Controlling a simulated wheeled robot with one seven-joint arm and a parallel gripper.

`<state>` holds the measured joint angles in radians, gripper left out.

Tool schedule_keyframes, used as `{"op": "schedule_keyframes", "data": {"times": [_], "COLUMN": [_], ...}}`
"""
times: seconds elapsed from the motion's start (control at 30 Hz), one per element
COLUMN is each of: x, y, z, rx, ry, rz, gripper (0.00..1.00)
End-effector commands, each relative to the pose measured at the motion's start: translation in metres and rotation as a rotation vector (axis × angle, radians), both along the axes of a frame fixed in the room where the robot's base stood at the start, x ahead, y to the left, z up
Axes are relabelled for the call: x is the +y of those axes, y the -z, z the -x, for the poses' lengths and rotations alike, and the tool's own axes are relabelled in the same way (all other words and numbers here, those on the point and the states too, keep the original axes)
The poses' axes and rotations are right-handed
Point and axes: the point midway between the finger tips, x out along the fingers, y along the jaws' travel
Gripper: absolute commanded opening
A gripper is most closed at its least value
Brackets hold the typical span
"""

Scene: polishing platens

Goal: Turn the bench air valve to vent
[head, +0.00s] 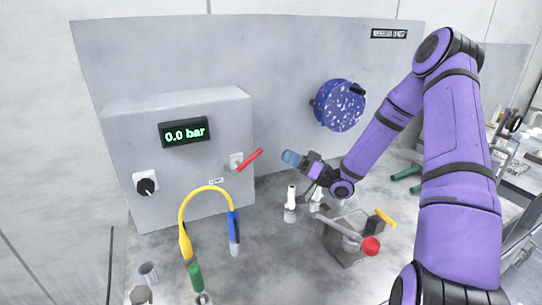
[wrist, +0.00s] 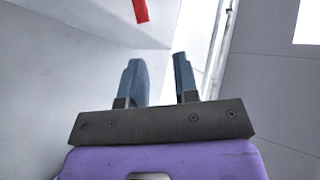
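A grey box with a display (head: 185,133) reading 0.0 bar stands on the bench. A red lever (head: 250,159) on a pale mount is on the box's right part and slants up to the right. A black knob (head: 146,186) on a white plate is at the box's lower left. I cannot read which control is the air valve. My gripper (head: 285,158) is just right of the lever, apart from it. In the wrist view my gripper's two fingers (wrist: 160,75) stand apart with nothing between them. The red lever (wrist: 141,10) shows above them, cut by the top edge.
A yellow hose (head: 205,188) arches before the box, ending in blue and green fittings. White-topped bottles (head: 291,200) and a grey block (head: 347,245) with a red ball knob stand below my gripper. A blue speckled disc (head: 340,105) hangs on the back panel.

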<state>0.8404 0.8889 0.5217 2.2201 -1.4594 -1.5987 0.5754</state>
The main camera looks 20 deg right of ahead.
Motion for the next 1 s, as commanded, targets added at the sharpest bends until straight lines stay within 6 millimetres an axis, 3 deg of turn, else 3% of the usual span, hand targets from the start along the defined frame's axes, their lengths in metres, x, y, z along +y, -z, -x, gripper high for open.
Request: {"op": "schedule_keyframes", "data": {"times": [0.23, 0.6, 0.73, 0.87, 1.0], "x": [-0.025, -0.028, -0.027, -0.019, -0.007], "y": [0.0, 0.0, -0.001, -0.004, -0.01], "z": [0.017, 0.02, 0.018, 0.01, -0.006], "rx": [0.0, 0.0, 0.004, 0.026, 0.074], "ry": [0.001, 0.0, 0.005, 0.032, 0.105], "rz": [0.001, 0.0, 0.017, 0.103, 0.295], "gripper": [0.28, 0.28, 0.0, 0.0, 0.0]}}
